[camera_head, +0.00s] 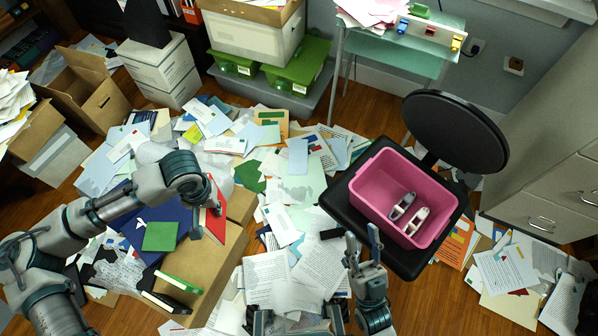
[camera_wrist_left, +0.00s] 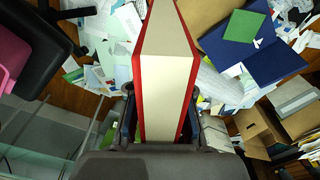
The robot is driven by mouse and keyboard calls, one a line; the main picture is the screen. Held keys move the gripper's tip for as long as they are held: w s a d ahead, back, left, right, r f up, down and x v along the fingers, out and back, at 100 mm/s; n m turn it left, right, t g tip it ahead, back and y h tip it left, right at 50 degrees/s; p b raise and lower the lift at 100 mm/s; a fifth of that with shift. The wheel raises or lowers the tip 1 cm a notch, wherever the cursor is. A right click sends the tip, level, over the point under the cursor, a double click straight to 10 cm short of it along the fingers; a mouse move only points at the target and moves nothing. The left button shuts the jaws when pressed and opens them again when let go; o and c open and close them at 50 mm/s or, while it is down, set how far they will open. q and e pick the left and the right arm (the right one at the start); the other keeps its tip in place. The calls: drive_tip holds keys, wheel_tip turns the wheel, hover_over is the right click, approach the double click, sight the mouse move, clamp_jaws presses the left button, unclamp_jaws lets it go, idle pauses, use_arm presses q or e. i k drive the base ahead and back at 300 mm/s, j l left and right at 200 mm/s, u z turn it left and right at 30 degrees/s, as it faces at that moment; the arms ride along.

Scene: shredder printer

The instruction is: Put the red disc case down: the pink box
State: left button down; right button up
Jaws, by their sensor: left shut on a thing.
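My left gripper (camera_head: 203,226) is shut on the red disc case (camera_head: 215,212), which stands on edge above the brown cardboard box at the left. In the left wrist view the red case (camera_wrist_left: 137,98), with its pale edge facing the camera, sits between the two fingers (camera_wrist_left: 160,112). The pink box (camera_head: 368,209) rests on the black chair seat, to the right of both grippers. Its edge also shows at the far left of the left wrist view (camera_wrist_left: 12,55). My right gripper (camera_head: 362,243) is open and empty, just left of the chair's front corner.
The pink box holds two small stapler-like things (camera_head: 410,212), leaving bare floor in its left part. The chair backrest (camera_head: 455,130) rises behind it. Papers cover the floor.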

sight(381, 197)
drive_tip(key=l+z, duration=0.15)
drive_tip(key=z, duration=0.3)
drive_tip(key=l+z, duration=0.1)
drive_tip(key=z, duration=0.35)
drive_tip(key=i+l+z, duration=0.1)
drive_tip(key=z, duration=0.35)
drive_tip(key=l+z, duration=0.1)
drive_tip(key=z, duration=0.35)
drive_tip(key=i+l+z, duration=0.15)
drive_tip(key=i, duration=0.05)
